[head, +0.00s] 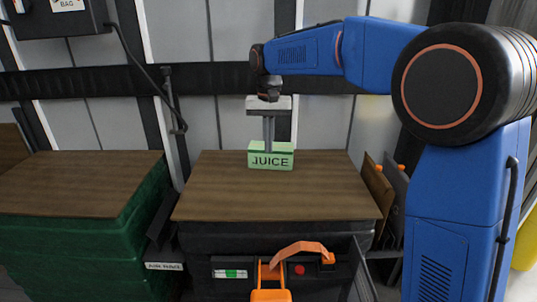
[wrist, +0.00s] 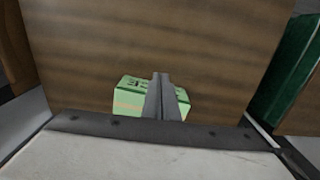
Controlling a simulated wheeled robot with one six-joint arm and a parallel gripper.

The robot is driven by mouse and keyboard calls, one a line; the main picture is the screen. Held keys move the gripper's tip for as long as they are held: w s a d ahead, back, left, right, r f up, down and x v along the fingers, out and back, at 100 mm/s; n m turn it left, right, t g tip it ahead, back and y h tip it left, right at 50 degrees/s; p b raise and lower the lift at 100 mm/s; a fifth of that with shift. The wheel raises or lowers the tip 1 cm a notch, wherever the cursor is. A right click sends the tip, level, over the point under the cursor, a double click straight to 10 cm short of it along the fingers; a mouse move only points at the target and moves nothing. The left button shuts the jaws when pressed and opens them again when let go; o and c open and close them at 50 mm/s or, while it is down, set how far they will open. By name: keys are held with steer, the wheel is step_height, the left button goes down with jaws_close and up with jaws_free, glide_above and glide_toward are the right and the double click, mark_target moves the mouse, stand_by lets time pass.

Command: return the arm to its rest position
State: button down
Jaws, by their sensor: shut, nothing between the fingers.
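In the head view the fingertips end at or just behind the top of a green box labelled JUICE (head: 270,160). In the wrist view the shut fingers (wrist: 162,78) cover the middle of the juice box (wrist: 128,97). The fingers hold nothing. I cannot tell whether they touch the box. The arm reaches out from the right, bent at the elbow.
The juice box stands on a wooden top (head: 220,190) with free room around it. A green stand with a wooden top (head: 70,185) is at the left. A dark box (head: 62,20) hangs at the upper left. An orange handle (head: 300,250) sits at the front.

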steer(key=s+d+r+t, duration=0.1)
steer(key=s+d+r, duration=0.4)
steer(key=s+d, duration=0.35)
steer(key=s+d+f+t, duration=0.1)
steer(key=s+d+f, duration=0.1)
steer(key=s+d, duration=0.75)
steer(key=s+d+f+t, duration=0.1)
steer(key=s+d+f, duration=0.2)
steer(key=s+f, duration=0.3)
steer(key=s+d+f+t, duration=0.1)
steer(key=s+d+f, duration=0.3)
steer(key=s, duration=0.9)
step_height(320, 180, down, 3)
steer(key=shift+d+r+n+t, duration=0.2)
steer(key=shift+d+n+t, duration=0.1)
steer(key=shift+t, duration=0.1)
